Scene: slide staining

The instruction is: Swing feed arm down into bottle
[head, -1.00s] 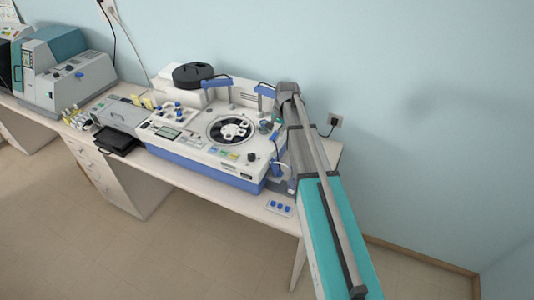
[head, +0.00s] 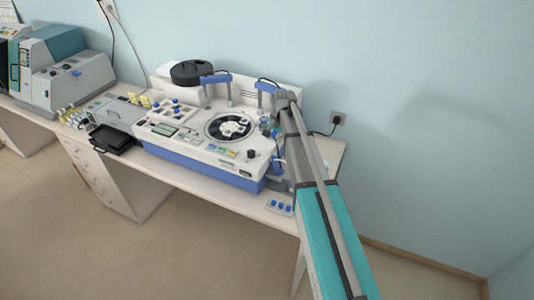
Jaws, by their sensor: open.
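The white and blue staining machine (head: 205,150) stands on the bench in the head view, with a round dark carousel (head: 228,127) in its top. Two blue arms on grey posts rise at its back, a left blue arm (head: 215,79) and a right blue arm (head: 265,86). A small blue part (head: 277,164) shows at the machine's right end, partly behind my arm; I cannot tell whether it is the feed arm. No bottle can be made out clearly. My gripper (head: 270,126) is small and partly hidden, open near the machine's right back corner. I cannot see it touching anything.
A black round lid (head: 191,72) lies on the machine's back left. A small pad with blue buttons (head: 280,205) lies at the bench's front right. Grey and teal equipment (head: 65,80) stands farther left. A wall socket (head: 338,117) is behind the bench's right end.

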